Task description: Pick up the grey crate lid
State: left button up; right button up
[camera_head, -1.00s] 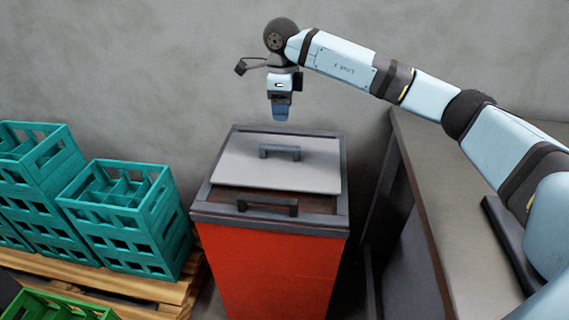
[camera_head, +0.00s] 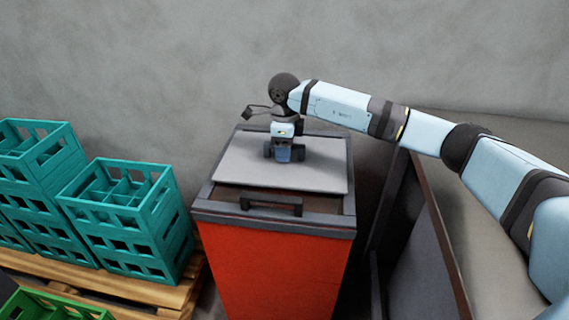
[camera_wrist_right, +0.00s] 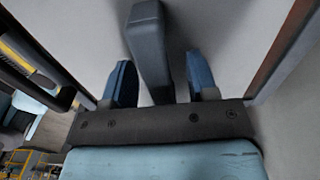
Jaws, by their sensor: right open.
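The grey crate lid (camera_head: 235,165) is a flat panel lying on top of the red bin (camera_head: 268,262). Its dark handle (camera_wrist_right: 148,45) stands up from the panel. My right gripper (camera_head: 284,157) is right over the handle and hides most of it in the head view. In the right wrist view the two blue fingers of my right gripper (camera_wrist_right: 158,84) are open, one on each side of the handle. I cannot tell whether either finger touches it. My left gripper is not in view.
Teal crates (camera_head: 120,215) stand on a wooden pallet (camera_head: 150,290) at the left, with a green crate (camera_head: 50,305) in front. A counter (camera_head: 470,230) runs along the right. The bin has a second dark handle (camera_head: 271,205) at its front.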

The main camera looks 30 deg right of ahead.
jog(key=shift+r, duration=0.1)
grip_shut()
